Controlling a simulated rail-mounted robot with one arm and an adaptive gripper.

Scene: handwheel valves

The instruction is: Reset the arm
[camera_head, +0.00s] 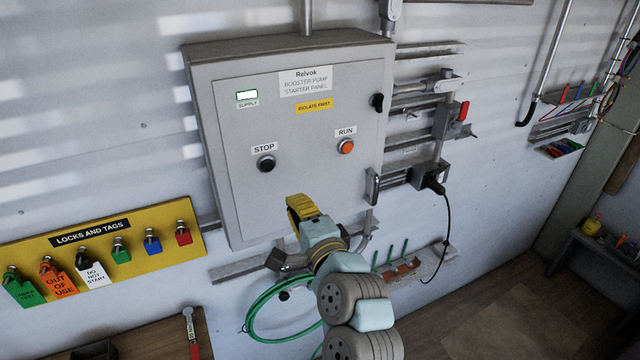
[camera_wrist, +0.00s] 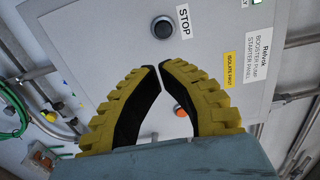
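My gripper (camera_head: 298,210) has yellow ribbed fingers. In the head view it is in front of the lower part of the grey starter panel (camera_head: 235,195), below the STOP and RUN buttons. In the wrist view the gripper's (camera_wrist: 158,67) two curved fingers come together at the tips, with only a thin gap and nothing held between them. The panel (camera_wrist: 110,45) fills much of the wrist view behind the fingers. My arm reaches up from the bottom of the head view. Whether the fingers touch the panel is hard to tell; they look apart from it.
The black STOP button (camera_head: 266,163) and orange RUN button (camera_head: 346,147) are above my gripper. A yellow lock board (camera_head: 100,235) hangs at left. A green hose (camera_head: 262,333) hangs below. Open floor (camera_head: 500,300) lies at lower right.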

